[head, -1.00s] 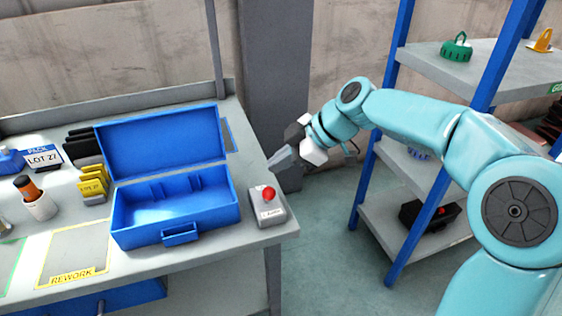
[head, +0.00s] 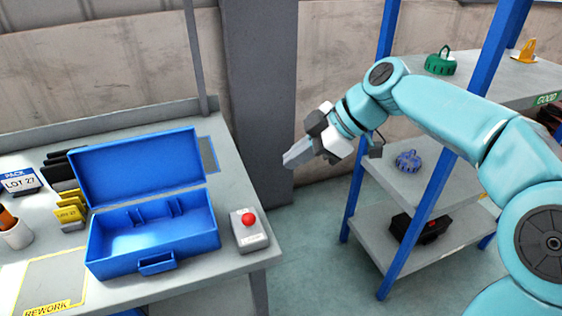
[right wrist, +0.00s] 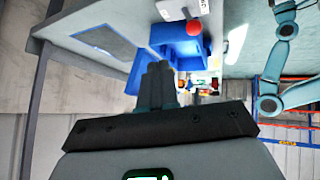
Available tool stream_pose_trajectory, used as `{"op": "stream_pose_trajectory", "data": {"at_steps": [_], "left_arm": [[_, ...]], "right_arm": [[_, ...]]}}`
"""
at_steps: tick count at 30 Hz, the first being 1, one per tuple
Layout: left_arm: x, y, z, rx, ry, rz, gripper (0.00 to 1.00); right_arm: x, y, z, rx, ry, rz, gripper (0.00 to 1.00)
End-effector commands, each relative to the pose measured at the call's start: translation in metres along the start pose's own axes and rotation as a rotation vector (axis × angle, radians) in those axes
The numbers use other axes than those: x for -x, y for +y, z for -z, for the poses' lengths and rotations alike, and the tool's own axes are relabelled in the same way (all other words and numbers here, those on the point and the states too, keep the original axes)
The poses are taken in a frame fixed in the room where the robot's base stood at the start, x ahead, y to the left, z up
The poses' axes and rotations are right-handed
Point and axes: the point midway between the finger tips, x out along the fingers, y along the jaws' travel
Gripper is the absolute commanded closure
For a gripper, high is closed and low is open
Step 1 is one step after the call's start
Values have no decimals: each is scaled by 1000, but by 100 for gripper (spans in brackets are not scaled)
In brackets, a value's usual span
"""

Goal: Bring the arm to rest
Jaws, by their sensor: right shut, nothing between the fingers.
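My right arm comes in from the right in the head view. Its right gripper (head: 290,158) is shut and empty, in the air to the right of the bench's far corner, in front of a grey column. In the right wrist view its closed fingers (right wrist: 159,80) point toward the bench side. My left gripper is not in view.
An open, empty blue case (head: 188,254) and a grey box with a red button (head: 248,236) stand on the bench (head: 224,188). A blue-post shelf (head: 410,192) with green, blue and orange parts stands under and behind my arm.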

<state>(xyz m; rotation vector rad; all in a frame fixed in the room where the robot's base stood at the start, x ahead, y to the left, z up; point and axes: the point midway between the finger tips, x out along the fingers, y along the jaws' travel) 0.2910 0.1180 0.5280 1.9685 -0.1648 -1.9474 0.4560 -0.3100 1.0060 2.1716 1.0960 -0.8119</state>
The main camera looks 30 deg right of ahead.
Motion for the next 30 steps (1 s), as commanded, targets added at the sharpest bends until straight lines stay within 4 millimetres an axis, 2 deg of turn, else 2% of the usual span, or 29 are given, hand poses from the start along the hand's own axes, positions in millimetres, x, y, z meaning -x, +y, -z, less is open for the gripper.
{"op": "stream_pose_trajectory", "data": {"at_steps": [1, 6, 30], "left_arm": [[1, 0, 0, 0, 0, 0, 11], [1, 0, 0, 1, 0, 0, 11], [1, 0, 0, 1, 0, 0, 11]], "right_arm": [[6, 0, 0, 0, 0, -3, 100], [14, -1, -1, 0, 1, -1, 100], [16, 0, -4, 1, 0, 0, 100]]}}
